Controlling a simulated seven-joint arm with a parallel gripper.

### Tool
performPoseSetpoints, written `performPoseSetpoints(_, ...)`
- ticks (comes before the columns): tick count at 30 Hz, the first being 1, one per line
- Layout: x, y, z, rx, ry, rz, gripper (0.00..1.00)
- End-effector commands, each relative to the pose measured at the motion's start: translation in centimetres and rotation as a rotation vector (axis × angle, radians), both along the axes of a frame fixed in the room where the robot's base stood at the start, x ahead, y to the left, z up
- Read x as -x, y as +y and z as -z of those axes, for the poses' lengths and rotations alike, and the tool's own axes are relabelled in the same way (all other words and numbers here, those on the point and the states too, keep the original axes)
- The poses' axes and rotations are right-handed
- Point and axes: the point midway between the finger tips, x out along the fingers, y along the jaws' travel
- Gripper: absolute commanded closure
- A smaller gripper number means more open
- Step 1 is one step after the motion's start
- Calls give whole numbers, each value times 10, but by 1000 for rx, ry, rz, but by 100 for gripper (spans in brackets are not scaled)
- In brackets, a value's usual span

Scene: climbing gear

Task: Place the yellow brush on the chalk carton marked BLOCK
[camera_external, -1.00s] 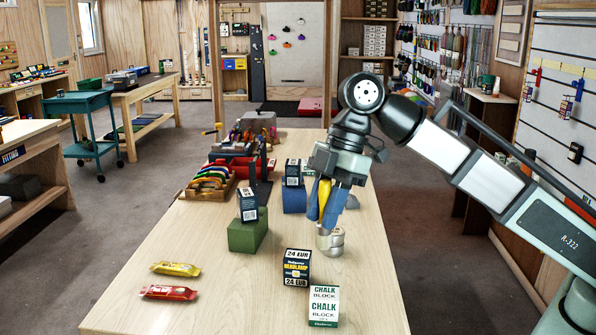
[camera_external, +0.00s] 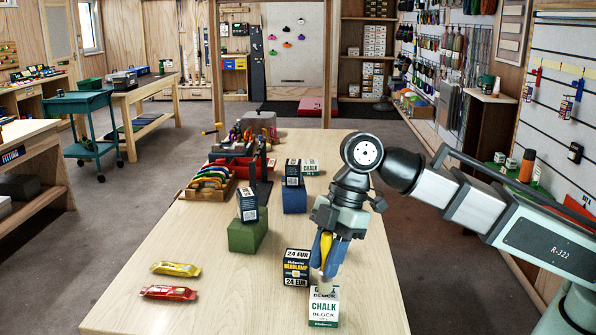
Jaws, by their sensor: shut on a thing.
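The chalk carton marked BLOCK (camera_external: 323,308), white and green, stands upright at the front right of the table.
A dark headlamp box (camera_external: 297,267) stands close to the left of the carton. A green block (camera_external: 248,233) carries a dark box (camera_external: 248,204). Another chalk carton (camera_external: 310,167) stands farther back. Yellow (camera_external: 176,269) and red (camera_external: 168,292) packets lie left. The front middle is clear.

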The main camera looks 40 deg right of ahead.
Motion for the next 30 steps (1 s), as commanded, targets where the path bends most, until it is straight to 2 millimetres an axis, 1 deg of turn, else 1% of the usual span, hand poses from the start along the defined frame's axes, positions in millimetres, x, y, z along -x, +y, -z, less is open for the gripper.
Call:
performPoseSetpoints(12,0,0,4,-1,-1,0,100)
performPoseSetpoints(13,0,0,4,-1,-1,-1,70)
performPoseSetpoints(18,0,0,4,-1,-1,-1,54)
performPoseSetpoints(21,0,0,4,-1,-1,-1,46)
performPoseSetpoints(30,0,0,1,-1,-1,-1,46)
